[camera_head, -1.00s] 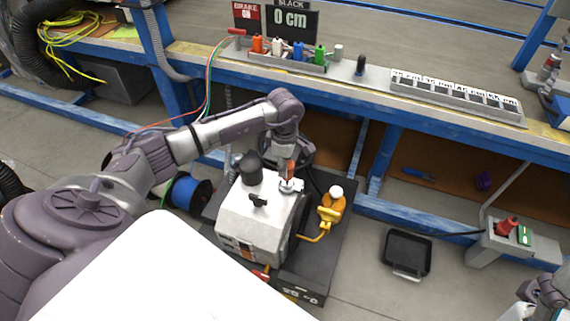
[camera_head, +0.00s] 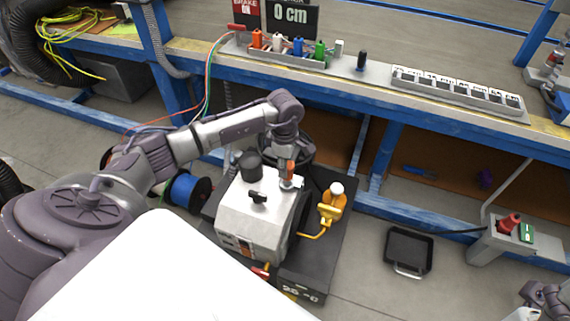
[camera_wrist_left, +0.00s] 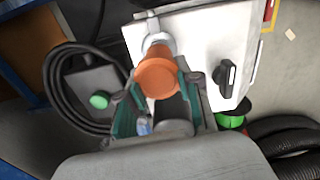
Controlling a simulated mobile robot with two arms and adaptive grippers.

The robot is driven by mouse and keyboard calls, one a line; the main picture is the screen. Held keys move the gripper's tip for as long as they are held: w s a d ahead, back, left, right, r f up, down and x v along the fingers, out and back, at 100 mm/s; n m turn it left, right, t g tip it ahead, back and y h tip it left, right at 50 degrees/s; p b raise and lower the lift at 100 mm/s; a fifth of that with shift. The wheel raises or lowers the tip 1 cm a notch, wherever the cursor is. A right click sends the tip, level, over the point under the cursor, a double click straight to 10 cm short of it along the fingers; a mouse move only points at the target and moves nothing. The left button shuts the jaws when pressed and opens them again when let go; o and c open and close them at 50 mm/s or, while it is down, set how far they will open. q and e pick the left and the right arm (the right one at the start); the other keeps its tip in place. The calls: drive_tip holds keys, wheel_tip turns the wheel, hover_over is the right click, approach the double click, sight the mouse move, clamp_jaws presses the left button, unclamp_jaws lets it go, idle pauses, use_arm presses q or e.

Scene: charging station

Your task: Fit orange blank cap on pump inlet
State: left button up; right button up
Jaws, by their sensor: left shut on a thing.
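The white pump (camera_head: 258,212) stands on a dark base below the bench. My left gripper (camera_head: 288,180) is shut on the orange blank cap (camera_head: 291,168) over the pump's top right edge. In the left wrist view the orange cap (camera_wrist_left: 157,76) sits between the fingers (camera_wrist_left: 158,95), in line with the pale metal inlet (camera_wrist_left: 158,40) on the pump. The cap looks very close to the inlet or touching it; I cannot tell whether it is seated. My right gripper (camera_head: 545,300) is only partly seen at the lower right corner.
A black cylinder (camera_head: 250,166) and a dark knob (camera_head: 258,197) stand on the pump. A yellow bottle (camera_head: 332,203) is to its right. A black tray (camera_head: 408,252) and a red-button post (camera_head: 508,224) stand farther right. The blue-edged bench (camera_head: 430,122) runs behind.

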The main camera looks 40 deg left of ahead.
use_arm(q)
drive_tip(key=shift+f+b, duration=0.5)
drive_tip(key=shift+f, duration=0.25)
drive_tip(key=o, duration=1.1)
drive_tip(key=shift+r, duration=0.15)
wheel_tip(320, 180, up, 12)
drive_tip(key=shift+s+f, duration=0.1)
